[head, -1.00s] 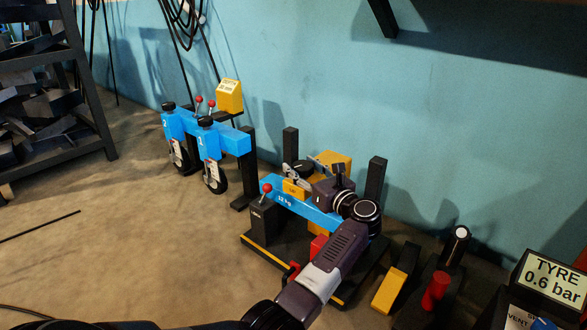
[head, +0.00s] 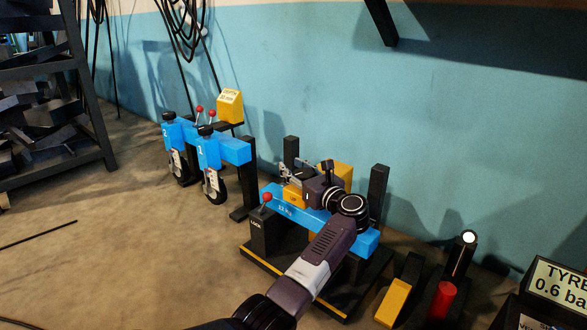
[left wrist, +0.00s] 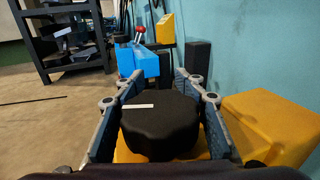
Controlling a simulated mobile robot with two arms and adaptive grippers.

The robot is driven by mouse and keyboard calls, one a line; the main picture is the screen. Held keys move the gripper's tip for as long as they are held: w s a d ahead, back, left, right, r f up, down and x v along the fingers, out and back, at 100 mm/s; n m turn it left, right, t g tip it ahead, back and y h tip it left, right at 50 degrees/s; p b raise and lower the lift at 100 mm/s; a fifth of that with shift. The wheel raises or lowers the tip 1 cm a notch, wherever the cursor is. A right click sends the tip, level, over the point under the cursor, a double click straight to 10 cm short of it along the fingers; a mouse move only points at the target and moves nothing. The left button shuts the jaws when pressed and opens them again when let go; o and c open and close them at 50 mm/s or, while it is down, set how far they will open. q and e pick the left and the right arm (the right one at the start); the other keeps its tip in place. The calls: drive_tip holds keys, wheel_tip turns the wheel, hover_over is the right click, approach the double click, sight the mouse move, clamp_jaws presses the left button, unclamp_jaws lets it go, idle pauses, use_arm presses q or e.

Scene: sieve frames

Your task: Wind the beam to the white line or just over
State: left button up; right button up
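The blue beam (head: 352,235), marked 12 kg, lies between black posts on a black base with a yellow stripe. My left gripper (head: 290,177) is over its left part, by a yellow block marked UP (head: 294,198). In the left wrist view, a black many-sided knob (left wrist: 160,130) sits between the fingers of my left gripper (left wrist: 155,78), which appear to touch both its sides. A short white mark (left wrist: 138,106) shows on the knob's top. I cannot make out a white line for the beam. My right gripper is not in view.
A red-balled lever on a LOCK post (head: 262,228) stands at the beam's left end. Blue units with wheels (head: 210,155) stand behind left. A yellow wedge (head: 393,302), a red cylinder (head: 442,300) and a TYRE sign (head: 560,283) are right.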

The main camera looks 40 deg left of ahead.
use_arm(q)
drive_tip(key=shift+f, duration=0.15)
drive_tip(key=c, duration=0.3)
